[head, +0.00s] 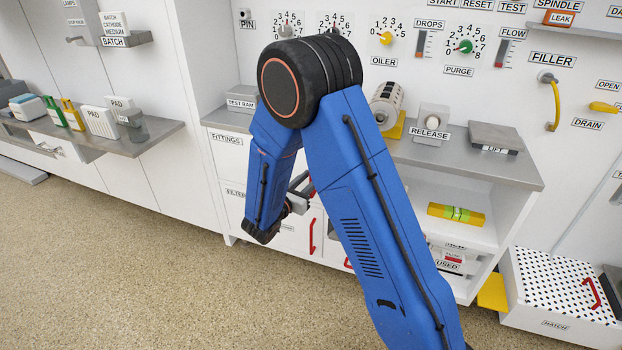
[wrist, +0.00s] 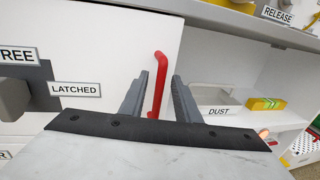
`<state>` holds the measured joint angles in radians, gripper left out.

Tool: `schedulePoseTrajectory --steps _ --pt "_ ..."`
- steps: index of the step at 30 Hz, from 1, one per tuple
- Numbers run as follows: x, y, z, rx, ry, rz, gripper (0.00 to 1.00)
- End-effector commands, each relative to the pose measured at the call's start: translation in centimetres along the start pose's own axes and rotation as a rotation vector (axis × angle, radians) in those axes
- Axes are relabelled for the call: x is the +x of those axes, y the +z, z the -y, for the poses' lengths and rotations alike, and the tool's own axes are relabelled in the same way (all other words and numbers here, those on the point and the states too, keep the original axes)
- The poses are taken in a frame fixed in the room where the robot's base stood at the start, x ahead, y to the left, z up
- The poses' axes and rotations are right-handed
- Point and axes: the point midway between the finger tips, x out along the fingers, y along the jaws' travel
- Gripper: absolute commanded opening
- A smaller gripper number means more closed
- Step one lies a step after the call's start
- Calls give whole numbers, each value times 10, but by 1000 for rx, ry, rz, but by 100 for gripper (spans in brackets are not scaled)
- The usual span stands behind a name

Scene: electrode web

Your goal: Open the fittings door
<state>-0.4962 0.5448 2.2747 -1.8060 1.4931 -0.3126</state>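The fittings door is a white front under the FITTINGS label (head: 226,139) in the head view, largely hidden by my arm. In the wrist view a white door face (wrist: 110,50) fills the left and middle and looks shut. Its red upright bar handle (wrist: 159,75) shows between my gripper's fingers (wrist: 160,75). My gripper (head: 300,190) is open, one finger on each side of the handle in the picture; I cannot tell whether the tips reach around it. A grey latch knob (wrist: 14,98) sits at the left, beside the FREE and LATCHED labels; its exact setting is unclear.
Right of the door is an open bay with a DUST bin (wrist: 215,100) and a yellow-green level (head: 456,214). A grey worktop (head: 440,160) overhangs the front. Another red handle (head: 311,235) is lower down. The speckled floor (head: 130,270) at left is clear.

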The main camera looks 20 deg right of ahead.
Motion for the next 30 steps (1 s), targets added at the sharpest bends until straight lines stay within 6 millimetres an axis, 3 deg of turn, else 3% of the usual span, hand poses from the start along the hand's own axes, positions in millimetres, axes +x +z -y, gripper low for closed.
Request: schedulePoseTrajectory --steps 13,17,30 --pt "10 0 0 0 1 0 29" --pt "10 0 0 0 1 0 1" --pt "0 -1 2 -1 -36 -1 0"
